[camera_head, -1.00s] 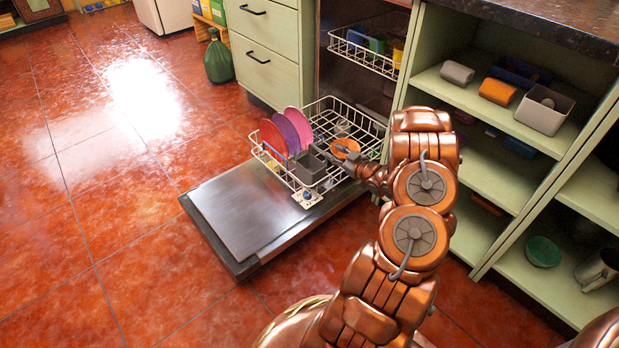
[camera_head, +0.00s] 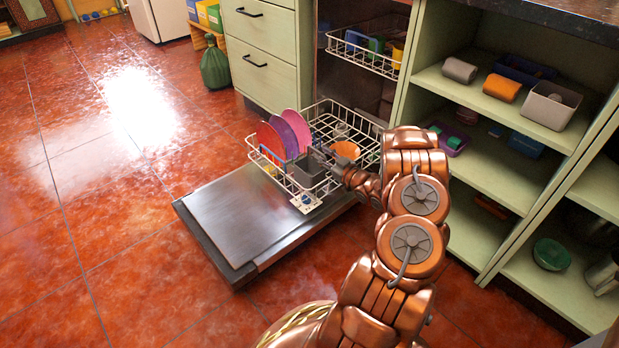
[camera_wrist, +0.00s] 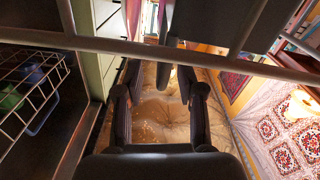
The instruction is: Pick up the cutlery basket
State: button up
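The cutlery basket (camera_head: 301,174) is a small grey container in the lower dishwasher rack (camera_head: 287,185), beside the upright plates. My gripper (camera_head: 318,158) is at the basket's upper right side and partly covers it in the head view. In the wrist view my gripper (camera_wrist: 161,76) has its two dark fingers apart, with a gap between the tips. A dark grey piece, apparently part of the basket (camera_wrist: 232,22), shows at the top of that view. A narrow dark piece appears near the fingertips; I cannot tell whether they touch it.
Purple, pink and red plates (camera_head: 290,132) stand left of the basket, and an orange bowl (camera_head: 346,149) lies to the right. The open dishwasher door (camera_head: 240,215) is below the rack. The upper rack (camera_head: 365,55) hangs above. Open shelves (camera_head: 490,165) stand at right.

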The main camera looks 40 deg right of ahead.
jog(key=shift+w, duration=1.05)
jog(key=shift+c, duration=0.2)
grip_shut()
